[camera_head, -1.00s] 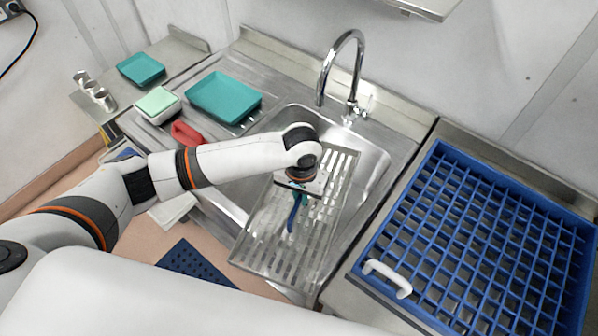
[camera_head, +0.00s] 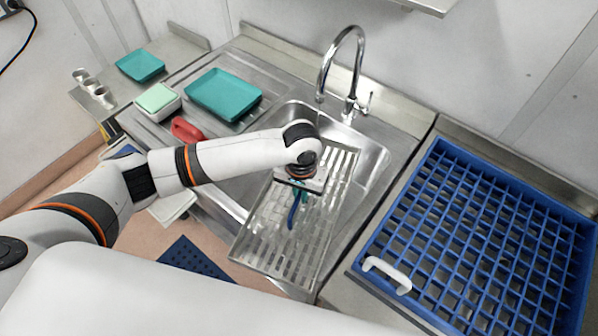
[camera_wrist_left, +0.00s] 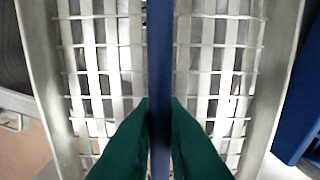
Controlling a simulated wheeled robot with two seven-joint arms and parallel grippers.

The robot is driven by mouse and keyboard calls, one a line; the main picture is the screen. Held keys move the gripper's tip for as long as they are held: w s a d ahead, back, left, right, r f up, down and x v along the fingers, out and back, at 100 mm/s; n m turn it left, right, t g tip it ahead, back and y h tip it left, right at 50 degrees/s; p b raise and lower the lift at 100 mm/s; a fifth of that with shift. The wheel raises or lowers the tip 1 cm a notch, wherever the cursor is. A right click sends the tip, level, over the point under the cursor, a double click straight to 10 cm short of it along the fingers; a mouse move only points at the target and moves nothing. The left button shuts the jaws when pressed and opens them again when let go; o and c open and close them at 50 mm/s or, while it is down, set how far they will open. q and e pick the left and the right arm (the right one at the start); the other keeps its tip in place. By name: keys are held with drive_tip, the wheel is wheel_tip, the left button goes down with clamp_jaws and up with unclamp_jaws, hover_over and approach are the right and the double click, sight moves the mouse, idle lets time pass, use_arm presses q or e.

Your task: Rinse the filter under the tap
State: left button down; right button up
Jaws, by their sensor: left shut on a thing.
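The filter (camera_head: 272,248) is a long metal panel with slots and a steel rim. It lies slanted across the front of the sink basin (camera_head: 372,165), its near end over the sink's front edge. My left gripper (camera_head: 297,202) is above its middle, shut on a blue bar that runs along the filter. In the left wrist view, the green fingertips (camera_wrist_left: 159,120) pinch this blue bar (camera_wrist_left: 159,60) over the slotted filter face (camera_wrist_left: 100,65). The chrome tap (camera_head: 349,75) arches behind the basin. I cannot tell whether water runs. My right gripper is not in view.
A blue grid rack (camera_head: 470,235) with a white handle (camera_head: 386,274) fills the right side. A teal tray (camera_head: 224,93) lies on the drainboard, with a green block (camera_head: 157,97) and a red item (camera_head: 185,130) nearby. A wall shelf edge shows at the top.

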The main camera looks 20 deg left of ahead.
sight(300, 198)
use_arm(q)
drive_tip(key=shift+r, duration=0.1)
drive_tip(key=shift+s+d+r+p, duration=0.15)
drive_tip(key=shift+s+r+p, duration=0.7)
drive_tip(key=shift+p, duration=0.4)
drive_tip(key=shift+s+d+b, duration=0.1)
drive_tip(key=shift+s+b, duration=0.2)
drive_tip(key=shift+s+d+r, duration=0.2)
drive_tip(key=shift+s+r, duration=0.9)
drive_tip(key=shift+s, duration=0.2)
